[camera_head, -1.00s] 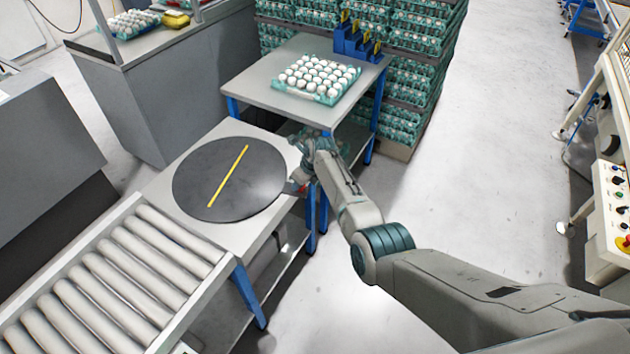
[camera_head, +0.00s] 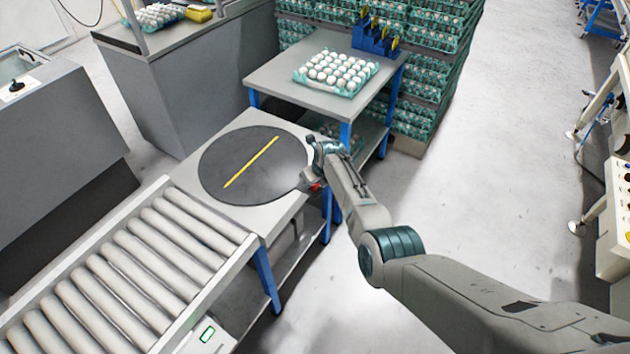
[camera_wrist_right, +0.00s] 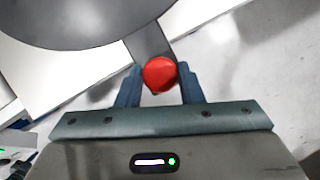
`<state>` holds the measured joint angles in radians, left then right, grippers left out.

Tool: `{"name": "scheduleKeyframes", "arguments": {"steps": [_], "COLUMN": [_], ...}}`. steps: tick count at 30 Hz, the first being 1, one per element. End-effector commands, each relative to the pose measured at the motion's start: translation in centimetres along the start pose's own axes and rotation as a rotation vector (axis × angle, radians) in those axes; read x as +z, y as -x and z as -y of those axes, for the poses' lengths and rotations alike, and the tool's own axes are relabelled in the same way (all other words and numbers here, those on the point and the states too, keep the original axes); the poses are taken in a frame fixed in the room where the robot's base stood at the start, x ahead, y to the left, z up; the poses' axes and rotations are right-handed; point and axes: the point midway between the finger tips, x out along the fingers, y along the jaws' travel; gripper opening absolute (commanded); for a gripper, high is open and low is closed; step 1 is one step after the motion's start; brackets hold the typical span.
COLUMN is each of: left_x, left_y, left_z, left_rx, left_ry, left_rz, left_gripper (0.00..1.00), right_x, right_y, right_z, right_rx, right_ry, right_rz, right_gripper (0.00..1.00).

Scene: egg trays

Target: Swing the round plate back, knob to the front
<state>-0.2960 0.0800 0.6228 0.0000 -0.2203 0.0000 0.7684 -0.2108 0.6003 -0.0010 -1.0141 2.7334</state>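The round plate (camera_head: 225,160) is a dark disc with a yellow stripe (camera_head: 250,162), lying on a light table top (camera_head: 207,210). Its red knob (camera_head: 316,186) sits on a short dark arm at the plate's right edge, slightly toward the front. In the right wrist view the round red knob (camera_wrist_right: 160,74) lies between the two fingertips, which meet its sides. My right gripper (camera_wrist_right: 160,84) appears shut on it. In the head view my right gripper (camera_head: 314,180) is at the plate's right rim, partly hiding the knob. My left gripper is not in view.
A roller conveyor (camera_head: 140,270) adjoins the table at the front left. Behind stands a grey table (camera_head: 285,85) with an egg tray (camera_head: 305,80) and a blue rack (camera_head: 375,42). Stacked egg trays (camera_head: 425,65) stand beyond. The floor to the right is open.

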Motion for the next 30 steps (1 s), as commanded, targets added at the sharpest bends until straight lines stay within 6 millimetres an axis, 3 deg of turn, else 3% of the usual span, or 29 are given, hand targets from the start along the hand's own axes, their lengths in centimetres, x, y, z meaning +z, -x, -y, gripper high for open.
{"name": "scheduleKeyframes", "arguments": {"steps": [1, 4, 17, 30], "left_x": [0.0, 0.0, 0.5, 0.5], "left_y": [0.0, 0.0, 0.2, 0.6], "left_z": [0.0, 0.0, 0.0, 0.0], "left_rx": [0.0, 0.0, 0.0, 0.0], "left_ry": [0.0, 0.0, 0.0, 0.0], "left_rz": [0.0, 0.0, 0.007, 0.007], "left_gripper": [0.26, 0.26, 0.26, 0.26], "right_x": [0.0, 0.0, 0.0, 0.0], "right_y": [-0.1, -0.1, 0.6, 6.1], "right_z": [-0.5, -0.4, -0.2, -0.3], "right_rx": [0.008, 0.008, 0.004, 0.004], "right_ry": [-0.001, -0.001, 0.001, 0.001], "right_rz": [0.0, 0.0, 0.001, 0.003], "right_gripper": [0.36, 0.54, 0.54, 0.54]}}
